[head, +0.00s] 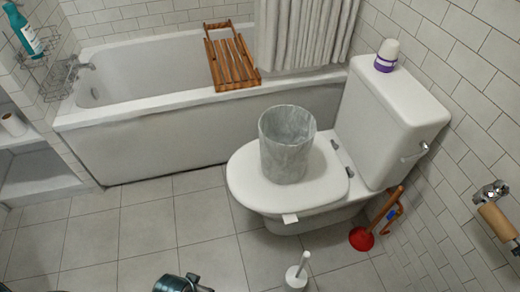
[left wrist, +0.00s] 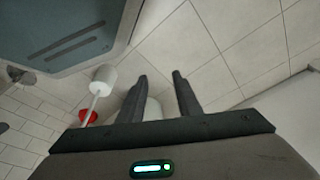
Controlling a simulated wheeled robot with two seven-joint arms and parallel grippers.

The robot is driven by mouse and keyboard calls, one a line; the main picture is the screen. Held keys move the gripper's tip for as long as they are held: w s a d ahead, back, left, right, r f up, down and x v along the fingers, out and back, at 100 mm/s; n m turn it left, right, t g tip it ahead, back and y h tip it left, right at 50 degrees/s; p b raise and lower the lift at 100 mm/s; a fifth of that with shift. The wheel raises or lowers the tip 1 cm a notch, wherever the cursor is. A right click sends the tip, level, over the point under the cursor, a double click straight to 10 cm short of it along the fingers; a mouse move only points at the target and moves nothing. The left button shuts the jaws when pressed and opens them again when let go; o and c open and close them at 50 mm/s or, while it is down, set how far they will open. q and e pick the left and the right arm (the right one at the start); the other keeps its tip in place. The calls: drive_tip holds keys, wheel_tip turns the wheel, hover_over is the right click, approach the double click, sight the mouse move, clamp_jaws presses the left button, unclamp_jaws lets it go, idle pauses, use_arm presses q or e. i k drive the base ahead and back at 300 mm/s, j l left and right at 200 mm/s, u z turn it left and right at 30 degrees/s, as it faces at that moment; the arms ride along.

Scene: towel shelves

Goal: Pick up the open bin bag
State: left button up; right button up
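The open bin bag (head: 286,150) is a grey, translucent, bucket-shaped bag with a wide round mouth facing up. It stands upright on the closed white toilet lid (head: 245,182) in the head view. My left gripper (left wrist: 159,76) is open in the left wrist view, its two dark fingers apart and pointing towards the tiled floor. A small white rounded shape shows between the fingers, and I cannot tell what it is. What looks like part of my arm shows at the bottom edge of the head view, well away from the bag. My right gripper is not in view.
A white toilet brush (head: 297,275) and a red plunger (head: 362,238) stand on the floor by the toilet. The cistern (head: 392,120) bears a white and purple container (head: 387,56). A bathtub (head: 150,140) with a wooden rack (head: 232,62) lies behind. The floor at left is clear.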

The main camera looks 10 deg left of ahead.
sight(287, 132)
drive_tip(key=i+j, duration=0.1)
drive_tip(key=j, duration=0.3)
drive_tip(key=i+j, duration=0.15)
drive_tip(key=j, duration=0.2)
drive_tip(key=i+j, duration=0.1)
drive_tip(key=j, duration=0.3)
drive_tip(key=i+j, duration=0.15)
drive_tip(key=j, duration=0.25)
drive_tip(key=i+j, duration=0.1)
drive_tip(key=j, duration=0.3)
drive_tip(key=z, duration=1.6)
